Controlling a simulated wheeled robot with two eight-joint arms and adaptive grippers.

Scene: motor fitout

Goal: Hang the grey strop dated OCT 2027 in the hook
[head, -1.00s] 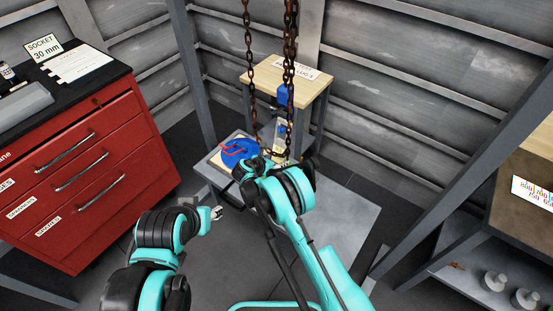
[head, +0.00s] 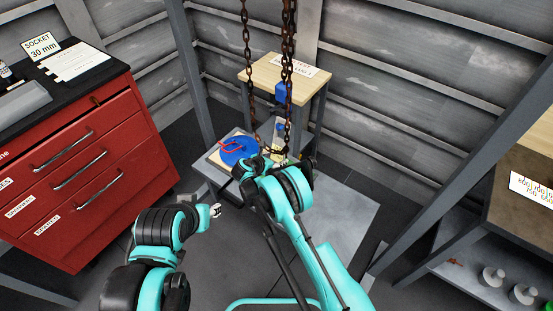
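I cannot make out a grey strop or read any OCT 2027 date in the head view. Rusty chains (head: 288,45) hang down in the middle, with a blue block (head: 283,93) seen beside them. The hook is not clearly visible; the lower chain end passes behind my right arm. My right gripper (head: 280,164) is at the chain's lower end, mostly hidden by its own wrist, so its fingers and any load cannot be told. My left gripper (head: 215,211) is low, left of the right arm, with small pale fingertips and nothing seen in it.
A blue round part with a red handle (head: 238,151) sits on a low platform behind the grippers. A wooden-topped stand (head: 272,76) carries a label. A red drawer cabinet (head: 85,165) is left. Grey posts and a shelf bench (head: 500,225) are right.

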